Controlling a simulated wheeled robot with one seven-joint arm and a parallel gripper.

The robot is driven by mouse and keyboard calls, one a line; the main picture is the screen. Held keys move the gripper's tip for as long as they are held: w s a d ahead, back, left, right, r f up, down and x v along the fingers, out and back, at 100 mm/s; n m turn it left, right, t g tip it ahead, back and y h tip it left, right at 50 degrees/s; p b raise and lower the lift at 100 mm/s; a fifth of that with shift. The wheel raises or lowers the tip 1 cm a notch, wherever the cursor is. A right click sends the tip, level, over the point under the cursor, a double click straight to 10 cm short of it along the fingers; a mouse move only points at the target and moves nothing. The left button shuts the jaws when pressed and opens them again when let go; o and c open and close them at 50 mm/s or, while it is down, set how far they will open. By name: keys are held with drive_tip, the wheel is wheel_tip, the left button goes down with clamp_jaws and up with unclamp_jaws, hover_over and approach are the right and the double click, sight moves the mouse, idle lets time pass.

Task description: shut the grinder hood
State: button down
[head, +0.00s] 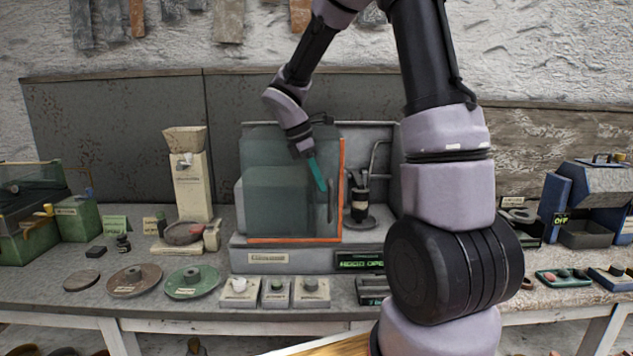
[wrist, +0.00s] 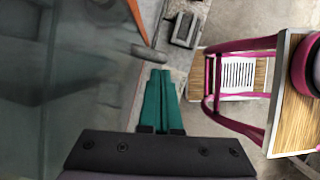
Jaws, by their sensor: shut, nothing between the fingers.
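The grinder hood (head: 275,200) is a clear greenish panel with an orange edge, on a grey machine at the middle of the bench. The machine's right part, with a dark spindle (head: 360,200), stands uncovered. The display (head: 361,263) reads "HOOD OPE", its end hidden by my arm. A grey upright handle (head: 331,200) is near the hood's right edge. My gripper (head: 321,186), with teal fingers, is shut and empty in front of the hood, just left of the handle. In the wrist view the fingertips (wrist: 161,72) lie close to the handle (wrist: 148,52); contact is unclear.
Small switch boxes (head: 275,292) and round discs (head: 192,281) lie along the bench front. A cream stand (head: 190,180) is left of the machine, a blue case (head: 585,205) far right. My arm hides the bench right of the machine. A pink-framed stool (wrist: 240,75) shows in the wrist view.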

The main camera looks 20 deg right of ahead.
drive_tip(key=s+d, duration=0.3)
drive_tip(key=d, duration=0.7)
drive_tip(key=s+d, duration=0.3)
drive_tip(key=d, duration=0.7)
drive_tip(key=shift+s+d, duration=0.3)
drive_tip(key=shift+s, duration=0.1)
